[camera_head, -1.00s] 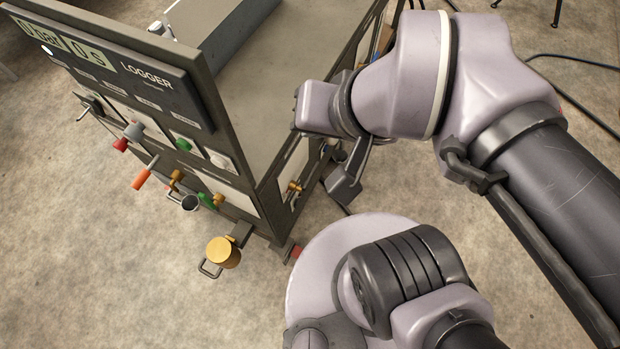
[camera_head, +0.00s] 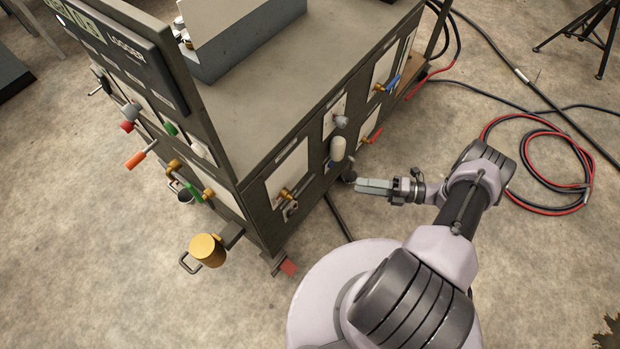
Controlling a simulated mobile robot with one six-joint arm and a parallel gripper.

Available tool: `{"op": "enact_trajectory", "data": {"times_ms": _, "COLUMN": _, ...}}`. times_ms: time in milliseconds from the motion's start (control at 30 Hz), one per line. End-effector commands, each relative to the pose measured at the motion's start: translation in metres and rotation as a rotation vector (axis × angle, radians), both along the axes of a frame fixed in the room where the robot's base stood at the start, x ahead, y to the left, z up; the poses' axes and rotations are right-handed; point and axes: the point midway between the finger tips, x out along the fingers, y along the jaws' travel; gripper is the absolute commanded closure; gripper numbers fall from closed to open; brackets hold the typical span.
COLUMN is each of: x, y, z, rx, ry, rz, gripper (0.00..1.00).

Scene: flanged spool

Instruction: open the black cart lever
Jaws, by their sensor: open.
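The cart (camera_head: 300,120) is a dark grey bench with valves and handles on its faces. A small black lever (camera_head: 97,88) shows at the far left end of its front panel. A dark fitting (camera_head: 348,176) on the right side face, below a white cylinder (camera_head: 337,148), is too small and partly hidden to identify as a lever. My gripper (camera_head: 362,187) is open, beside that side face and pointing left at it. The fingertips are close to the dark fitting; I cannot tell whether they touch it. No object shows between them.
Red (camera_head: 372,136) and blue (camera_head: 392,83) handles and a brass valve (camera_head: 286,194) project from the side face. Red and black hoses (camera_head: 540,150) coil on the floor at right. The floor beside the cart is partly clear.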

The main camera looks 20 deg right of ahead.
Motion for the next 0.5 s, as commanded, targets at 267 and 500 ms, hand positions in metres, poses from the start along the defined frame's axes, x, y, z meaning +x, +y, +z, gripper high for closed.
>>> {"op": "enact_trajectory", "data": {"times_ms": 267, "x": -0.004, "y": 0.023, "z": -0.029, "rx": 0.119, "ry": 0.071, "rz": -0.085, "gripper": 0.58}}
{"op": "enact_trajectory", "data": {"times_ms": 500, "x": 0.032, "y": 0.086, "z": -0.029, "rx": 0.116, "ry": 0.072, "rz": -0.079, "gripper": 0.58}}
